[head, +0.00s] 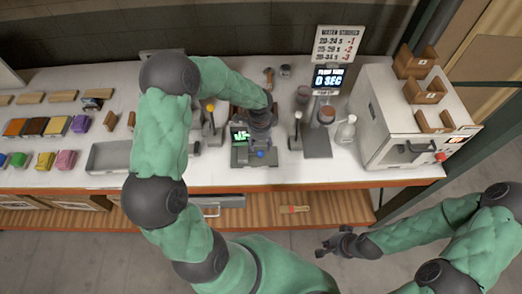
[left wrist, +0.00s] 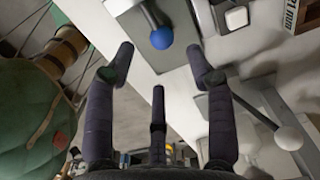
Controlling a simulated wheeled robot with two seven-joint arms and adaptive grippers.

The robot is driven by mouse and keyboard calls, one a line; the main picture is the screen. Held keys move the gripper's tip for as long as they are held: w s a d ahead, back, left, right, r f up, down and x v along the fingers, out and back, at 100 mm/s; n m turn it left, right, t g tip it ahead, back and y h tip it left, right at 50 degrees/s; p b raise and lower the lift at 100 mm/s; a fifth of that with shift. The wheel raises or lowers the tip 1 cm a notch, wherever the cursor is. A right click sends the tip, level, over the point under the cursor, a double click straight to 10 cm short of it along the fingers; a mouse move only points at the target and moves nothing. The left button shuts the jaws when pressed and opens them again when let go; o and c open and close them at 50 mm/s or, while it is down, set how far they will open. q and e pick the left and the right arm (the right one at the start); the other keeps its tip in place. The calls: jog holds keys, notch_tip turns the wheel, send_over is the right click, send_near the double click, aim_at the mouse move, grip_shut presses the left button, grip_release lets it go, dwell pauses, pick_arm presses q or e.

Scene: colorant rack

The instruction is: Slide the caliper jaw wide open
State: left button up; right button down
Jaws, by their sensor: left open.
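A small grey device with a lit green display (head: 240,136) and a blue round knob (head: 260,154) stands on the white counter; I take it for the caliper. My left gripper (head: 261,124) is just above and behind it, hiding part of it. In the left wrist view the blue knob (left wrist: 161,38) lies beyond the spread fingers of my left gripper (left wrist: 161,55), which are open and empty. No finger clearly touches the knob. How far the jaw stands open cannot be told. My right gripper (head: 338,243) is low in front of the counter, away from the device; its fingers are too small to judge.
A lever with a white ball (head: 298,115) stands right of the device and one with a yellow ball (head: 211,106) left. A grey tray (head: 108,157), a timer stand (head: 318,143), a white bottle (head: 346,130) and a white machine (head: 400,115) are also on the counter.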

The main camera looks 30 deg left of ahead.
aim_at(260, 151)
pick_arm(q)
notch_tip(260, 151, down, 7)
jog(key=shift+w+r, duration=0.15)
